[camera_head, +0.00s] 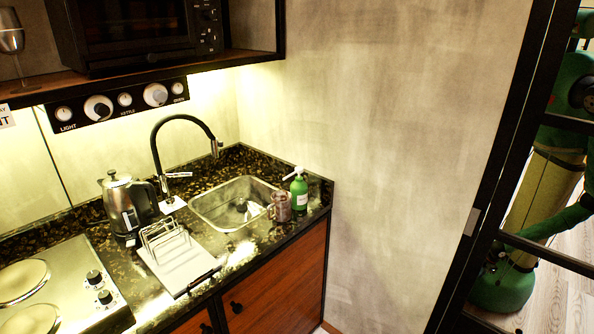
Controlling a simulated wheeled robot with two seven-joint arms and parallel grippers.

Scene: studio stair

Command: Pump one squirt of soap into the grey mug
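A green soap bottle (299,195) with a white pump top stands upright on the dark counter at the right end of the sink. Its nozzle points left. A grey-brown mug (283,208) stands just in front and to the left of the bottle, by the sink's right rim, with its handle toward the left. The two overlap in the view, and I cannot tell whether they touch. The inside of the mug is too small to make out. Neither of my grippers is in view.
The sink (238,224) with a black tap (166,131) lies left of the mug. A white drying rack (178,258), a metal kettle (121,207) and a hob (50,289) stand further left. A plain wall rises right of the counter; a black-framed glazed panel (497,170) stands far right.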

